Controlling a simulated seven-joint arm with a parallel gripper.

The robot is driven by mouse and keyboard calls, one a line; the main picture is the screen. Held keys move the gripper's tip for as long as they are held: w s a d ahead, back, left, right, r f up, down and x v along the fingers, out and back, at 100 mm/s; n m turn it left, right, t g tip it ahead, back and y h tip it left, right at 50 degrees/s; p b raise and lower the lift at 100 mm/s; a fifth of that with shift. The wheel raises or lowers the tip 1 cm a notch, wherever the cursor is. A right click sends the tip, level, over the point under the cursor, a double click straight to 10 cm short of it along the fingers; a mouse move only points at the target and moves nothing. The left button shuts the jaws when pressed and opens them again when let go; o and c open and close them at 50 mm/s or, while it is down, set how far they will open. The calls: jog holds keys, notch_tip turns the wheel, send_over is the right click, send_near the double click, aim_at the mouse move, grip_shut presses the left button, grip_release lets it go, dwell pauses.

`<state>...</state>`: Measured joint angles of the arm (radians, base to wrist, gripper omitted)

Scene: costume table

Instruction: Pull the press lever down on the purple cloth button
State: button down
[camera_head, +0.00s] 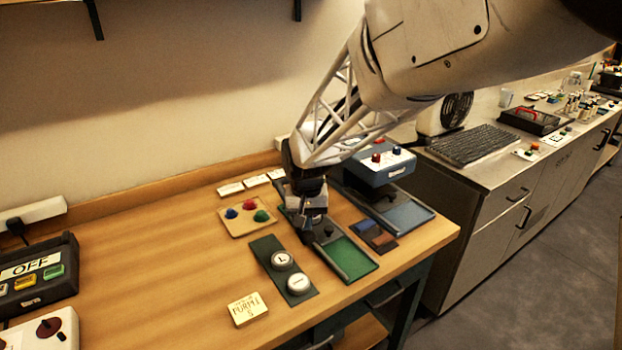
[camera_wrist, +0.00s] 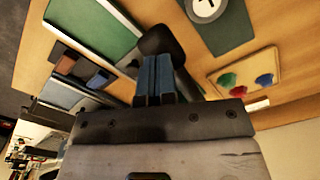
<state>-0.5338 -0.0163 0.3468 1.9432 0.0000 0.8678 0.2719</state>
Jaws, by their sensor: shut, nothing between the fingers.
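My gripper (camera_head: 314,232) is over the back of the green-topped press tray in the head view. In the wrist view its two blue-lined fingers (camera_wrist: 154,78) are closed together with nothing between them. A dark rounded lever knob (camera_wrist: 162,42) lies just beyond the fingertips, with a dark arm running back beside them. I cannot tell whether the fingers touch it. The green tray (camera_head: 346,259) also shows in the wrist view (camera_wrist: 92,28). My gripper hides most of the press in the head view. I cannot make out a purple cloth button.
A card (camera_head: 247,308) reads "PURPLE" and an S. Two round dies (camera_head: 283,260) sit on a dark green mat, one marked L. Left of my gripper is a board (camera_head: 237,225) with blue, red and green buttons. A blue-and-white device (camera_head: 378,166) stands behind right.

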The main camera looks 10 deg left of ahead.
jog(key=shift+f, duration=0.4)
dwell(1.4)
notch_tip(320, 180, up, 15)
dwell(1.8)
jog(key=s+d+m+t, duration=0.1)
jog(key=s+d, duration=0.5)
jog(key=d, duration=0.3)
jog(key=s+d+r+m, duration=0.1)
jog(key=s+d, duration=0.5)
jog(key=d, duration=0.4)
jog(key=s+d+t, duration=0.1)
jog(key=s+d, duration=0.5)
jog(key=d, duration=0.3)
jog(key=s+d+f, duration=0.1)
jog(key=s+d, duration=0.2)
jog(key=s, duration=0.1)
jog(key=s+d+f+m, duration=0.1)
jog(key=s+d+f, duration=0.1)
jog(key=s, duration=0.3)
jog(key=shift+d+f+t, duration=0.25)
jog(key=shift+d+t, duration=0.05)
jog(key=shift+d, duration=0.15)
